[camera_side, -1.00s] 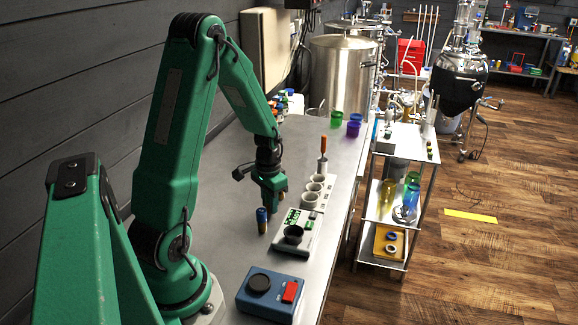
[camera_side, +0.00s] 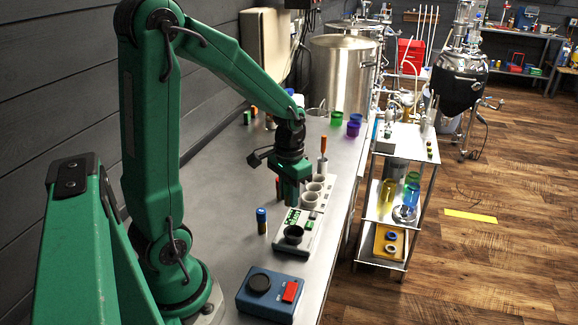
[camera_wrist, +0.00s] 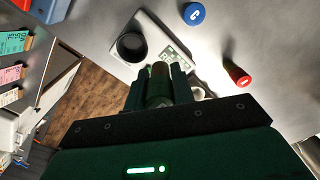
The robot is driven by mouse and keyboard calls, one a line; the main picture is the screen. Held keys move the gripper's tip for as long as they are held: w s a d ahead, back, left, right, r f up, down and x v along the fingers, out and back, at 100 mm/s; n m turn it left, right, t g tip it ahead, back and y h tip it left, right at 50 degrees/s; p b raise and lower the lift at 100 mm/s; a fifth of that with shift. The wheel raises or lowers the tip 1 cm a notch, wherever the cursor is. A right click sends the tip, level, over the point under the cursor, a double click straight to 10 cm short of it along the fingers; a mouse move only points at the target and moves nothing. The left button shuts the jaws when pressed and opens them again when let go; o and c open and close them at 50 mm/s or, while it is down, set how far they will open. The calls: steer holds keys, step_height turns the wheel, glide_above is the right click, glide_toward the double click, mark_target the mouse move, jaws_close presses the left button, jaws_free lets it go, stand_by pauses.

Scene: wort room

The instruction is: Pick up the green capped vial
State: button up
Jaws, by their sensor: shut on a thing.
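In the wrist view my gripper (camera_wrist: 160,85) is shut on a vial whose dark greenish cap (camera_wrist: 159,71) shows between the fingers. In the side view my gripper (camera_side: 292,200) is above the far end of a white device with a black round well (camera_side: 294,234); the held vial is hard to make out there. A blue capped vial (camera_side: 262,221) stands on the bench left of the device and shows in the wrist view (camera_wrist: 195,14). A red capped vial (camera_wrist: 238,76) stands to the right in the wrist view, partly hidden by my gripper in the side view.
A rack of white cups (camera_side: 311,197) lies just beyond the device. A blue box with a black knob and red switch (camera_side: 270,294) is at the near end of the bench. Green (camera_side: 337,118) and purple (camera_side: 354,128) cups stand far back. The bench's left middle is clear.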

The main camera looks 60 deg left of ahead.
steer(key=shift+d+r, duration=0.45)
steer(key=shift+d, duration=0.3)
steer(key=shift+w, duration=0.1)
steer(key=w+d+r+m, duration=0.2)
steer(key=w+d+r, duration=0.5)
steer(key=w+d, duration=0.2)
steer(key=shift+w+d+r, duration=0.25)
steer(key=shift+w+r, duration=0.05)
steer(key=shift+w, duration=0.05)
steer(key=shift+a, duration=0.1)
